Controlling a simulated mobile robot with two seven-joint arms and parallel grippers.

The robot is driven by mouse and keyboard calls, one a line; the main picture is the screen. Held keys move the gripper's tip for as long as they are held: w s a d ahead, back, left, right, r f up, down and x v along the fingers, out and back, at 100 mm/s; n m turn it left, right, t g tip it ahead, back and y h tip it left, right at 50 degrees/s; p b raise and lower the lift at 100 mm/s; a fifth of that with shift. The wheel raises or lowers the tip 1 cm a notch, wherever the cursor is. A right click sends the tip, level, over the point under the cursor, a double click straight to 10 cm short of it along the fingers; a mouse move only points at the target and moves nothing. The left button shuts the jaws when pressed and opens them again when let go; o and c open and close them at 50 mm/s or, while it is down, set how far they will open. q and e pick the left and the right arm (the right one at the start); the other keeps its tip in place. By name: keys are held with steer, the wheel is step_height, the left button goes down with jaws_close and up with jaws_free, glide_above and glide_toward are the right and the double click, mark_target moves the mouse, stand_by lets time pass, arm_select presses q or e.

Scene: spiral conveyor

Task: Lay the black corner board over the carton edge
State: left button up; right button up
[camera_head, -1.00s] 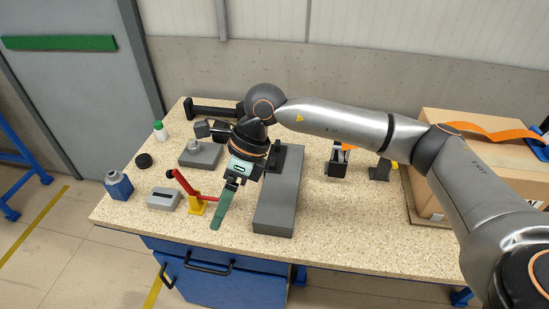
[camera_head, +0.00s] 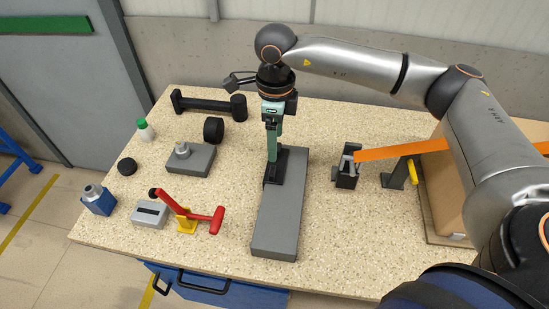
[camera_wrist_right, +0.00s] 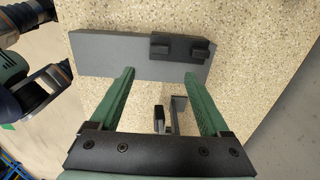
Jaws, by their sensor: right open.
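A black piece (camera_head: 275,168) with two raised blocks lies on the far end of a long grey slab (camera_head: 278,225); I cannot tell for certain that it is the corner board. It also shows in the right wrist view (camera_wrist_right: 180,47). My right gripper (camera_head: 272,150) points down over that end, its green fingers partly hiding the black piece. In the right wrist view my right gripper (camera_wrist_right: 160,74) is open with nothing between its fingers. The brown carton (camera_head: 455,185) stands at the right, largely hidden by my right arm. My left gripper is not seen.
An orange strap (camera_head: 400,150) runs from a dark buckle (camera_head: 346,172) toward the carton, past a black post with a yellow part (camera_head: 400,174). A red-handled tool (camera_head: 190,212), a grey block (camera_head: 190,159) and a black bar (camera_head: 207,103) lie left. The front centre-right tabletop is clear.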

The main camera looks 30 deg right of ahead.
glide_above(272, 170)
steer(key=f, duration=0.4)
steer(key=shift+s+d+f, duration=0.2)
steer(key=shift+s+d, duration=0.1)
steer(key=shift+s, duration=0.05)
steer(key=shift+w+a+f+p, duration=0.15)
steer(key=shift+f+p, duration=0.25)
steer(key=shift+f, duration=1.1)
steer(key=shift+w+a+f+p, duration=0.15)
steer(key=shift+f+p, duration=0.25)
steer(key=shift+f, duration=1.1)
steer(key=shift+c, duration=0.3)
jaws_close()
